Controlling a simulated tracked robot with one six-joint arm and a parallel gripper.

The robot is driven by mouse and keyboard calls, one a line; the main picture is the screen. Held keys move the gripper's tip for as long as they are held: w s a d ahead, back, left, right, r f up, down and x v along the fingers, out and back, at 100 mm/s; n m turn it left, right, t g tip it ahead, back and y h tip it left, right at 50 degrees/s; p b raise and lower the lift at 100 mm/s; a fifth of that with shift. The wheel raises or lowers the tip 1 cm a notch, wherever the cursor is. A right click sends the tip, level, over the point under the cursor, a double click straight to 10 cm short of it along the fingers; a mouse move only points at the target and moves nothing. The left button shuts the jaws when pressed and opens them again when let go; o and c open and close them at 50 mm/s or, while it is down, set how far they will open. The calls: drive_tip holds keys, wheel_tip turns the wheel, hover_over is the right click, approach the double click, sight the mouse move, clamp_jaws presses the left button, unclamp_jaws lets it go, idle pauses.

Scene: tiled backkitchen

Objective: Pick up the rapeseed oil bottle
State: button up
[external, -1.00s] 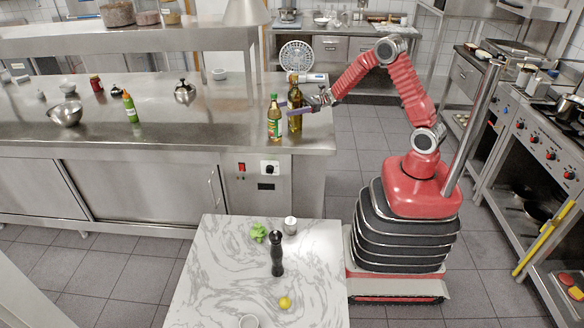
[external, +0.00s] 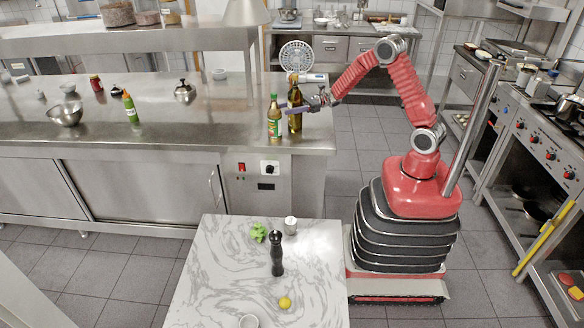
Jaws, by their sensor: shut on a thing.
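A tall dark golden oil bottle (external: 294,121), likely the rapeseed oil bottle, stands upright near the right end of the steel counter. Its label is too small to read. My gripper (external: 294,109) reaches in from the right at its middle and is shut on it. The fingers hide part of the bottle. No gap under its base can be made out. A second bottle (external: 274,123), with a green cap and a pale label, stands just in front and to the left, very close to the fingers.
The steel counter (external: 190,128) has free room left of the bottles. A marble table (external: 215,270) stands in front.

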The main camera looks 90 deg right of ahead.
drive_tip(key=shift+r, duration=0.1)
clamp_jaws()
idle(0.3)
wheel_tip(320, 180, up, 10)
idle(0.7)
idle(0.4)
